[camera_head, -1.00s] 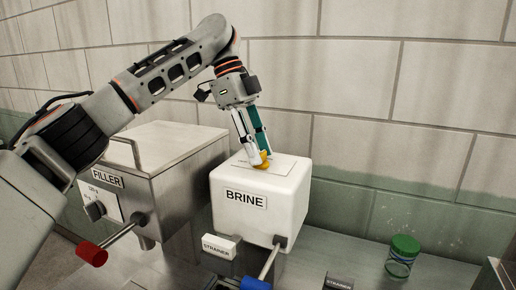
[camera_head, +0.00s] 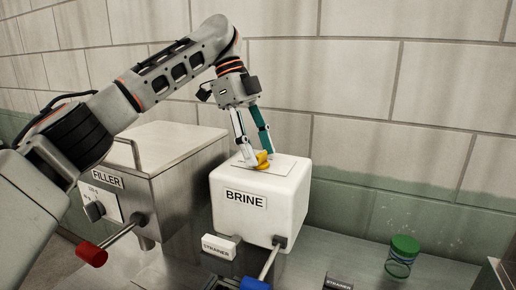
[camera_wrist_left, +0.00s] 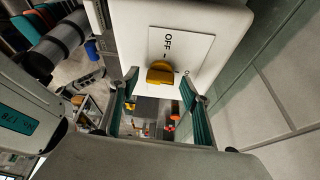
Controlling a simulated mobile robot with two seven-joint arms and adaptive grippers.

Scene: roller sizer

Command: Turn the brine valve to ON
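The brine valve's yellow knob (camera_head: 262,160) is on the plate on top of the white BRINE box (camera_head: 290,205). It also shows in the left wrist view (camera_wrist_left: 160,73), beside a plate with an OFF mark and a second mark, partly hidden by the knob, at its right. I cannot tell exactly which mark the knob points at. My left gripper (camera_head: 258,160) points down over the knob. Its fingers are apart, one on each side of the knob, with gaps visible in the left wrist view (camera_wrist_left: 158,92). My right gripper is not in view.
A metal FILLER box (camera_head: 165,165) with a red handle (camera_head: 91,254) stands left of the BRINE box. A tiled wall is behind.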

